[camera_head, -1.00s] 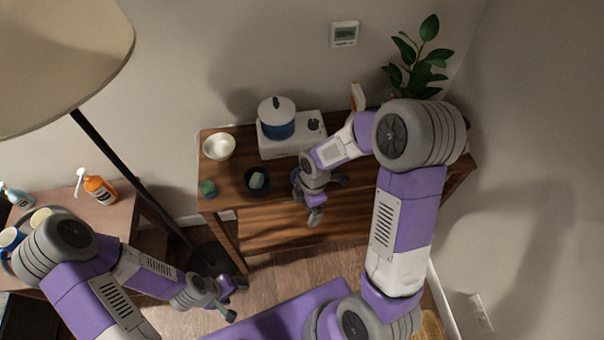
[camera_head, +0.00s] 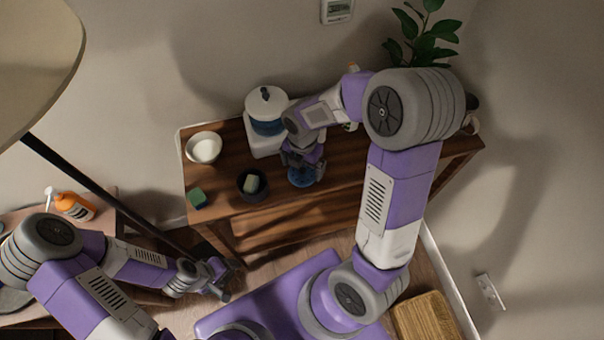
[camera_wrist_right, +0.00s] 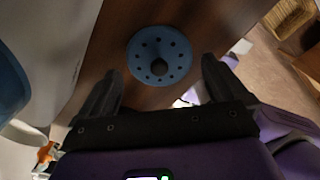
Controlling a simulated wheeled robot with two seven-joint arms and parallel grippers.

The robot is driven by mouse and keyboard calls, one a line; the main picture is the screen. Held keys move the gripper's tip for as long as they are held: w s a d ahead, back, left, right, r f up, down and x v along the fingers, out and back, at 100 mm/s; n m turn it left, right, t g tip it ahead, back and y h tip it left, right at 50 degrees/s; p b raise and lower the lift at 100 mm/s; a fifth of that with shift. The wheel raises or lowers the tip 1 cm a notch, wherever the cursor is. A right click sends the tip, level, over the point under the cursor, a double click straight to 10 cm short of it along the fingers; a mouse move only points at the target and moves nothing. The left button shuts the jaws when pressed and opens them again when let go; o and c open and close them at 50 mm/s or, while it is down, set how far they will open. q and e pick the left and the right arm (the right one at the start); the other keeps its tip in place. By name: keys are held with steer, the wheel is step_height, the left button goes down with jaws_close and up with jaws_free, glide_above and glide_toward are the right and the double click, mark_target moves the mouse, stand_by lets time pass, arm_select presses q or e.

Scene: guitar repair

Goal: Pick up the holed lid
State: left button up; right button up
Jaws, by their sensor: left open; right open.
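In the head view, part of the blue lid (camera_head: 300,178) shows under my right gripper (camera_head: 306,164). In the right wrist view, my right gripper (camera_wrist_right: 160,78) is open, with the lid ahead between the lines of its two fingers. I see no contact, and the fingers look empty. My left gripper (camera_head: 224,280) is open and empty, low to the left of the table.
A blue pot with a white lid (camera_head: 267,110) stands on a white cooker behind my right gripper. A white bowl (camera_head: 204,148), a green sponge (camera_head: 197,198) and a dark bowl (camera_head: 252,186) are to the left. A plant (camera_head: 424,38) stands at the back right.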

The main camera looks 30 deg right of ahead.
steer(key=shift+f, duration=0.9)
steer(key=shift+c, duration=0.3)
steer(key=c, duration=1.2)
steer(key=shift+s, duration=0.1)
jaws_close()
steer(key=shift+f, duration=0.1)
